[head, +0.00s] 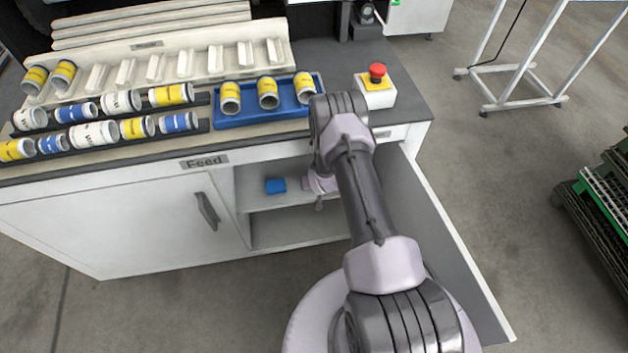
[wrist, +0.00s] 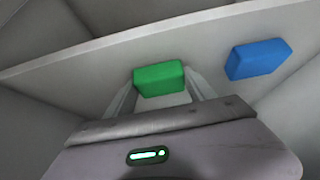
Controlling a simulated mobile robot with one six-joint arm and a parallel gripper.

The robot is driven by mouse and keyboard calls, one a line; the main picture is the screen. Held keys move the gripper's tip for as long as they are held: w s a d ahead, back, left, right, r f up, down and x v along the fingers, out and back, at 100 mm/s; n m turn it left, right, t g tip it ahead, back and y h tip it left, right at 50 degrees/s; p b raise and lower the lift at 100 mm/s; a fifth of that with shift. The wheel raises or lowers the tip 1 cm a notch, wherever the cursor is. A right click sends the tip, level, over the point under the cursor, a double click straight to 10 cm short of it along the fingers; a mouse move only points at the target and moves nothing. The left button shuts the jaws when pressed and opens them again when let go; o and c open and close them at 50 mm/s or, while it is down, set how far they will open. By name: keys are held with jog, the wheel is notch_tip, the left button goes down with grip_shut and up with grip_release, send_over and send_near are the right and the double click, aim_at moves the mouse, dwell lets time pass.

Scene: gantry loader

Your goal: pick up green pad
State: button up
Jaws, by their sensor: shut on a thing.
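The green pad (wrist: 158,78) is a small block between the two fingertips of my gripper (wrist: 160,88) in the wrist view. My gripper is shut on it. The pad appears close to the pale shelf inside the cabinet; I cannot tell whether it touches it. In the head view my arm reaches into the open cabinet under the bench, and the green pad and fingertips are hidden there.
A blue pad (wrist: 257,59) lies to the right of the green pad in the wrist view; it also shows in the head view (head: 275,186). The cabinet door (head: 455,245) stands open at the right. A blue tray (head: 262,119) and a red stop button (head: 377,72) are on the bench.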

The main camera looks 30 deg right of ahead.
jog(key=shift+r+p, duration=1.3)
jog(key=shift+r, duration=0.6)
jog(key=s+d+p, duration=0.2)
jog(key=s, duration=0.5)
jog(key=s+d+r+p, duration=0.1)
jog(key=s+d+p, duration=0.1)
jog(key=s, duration=0.6)
jog(key=shift+s+d+p, duration=0.2)
jog(key=shift+d+p, duration=0.05)
jog(key=shift+p, duration=0.45)
jog(key=shift+r, duration=0.1)
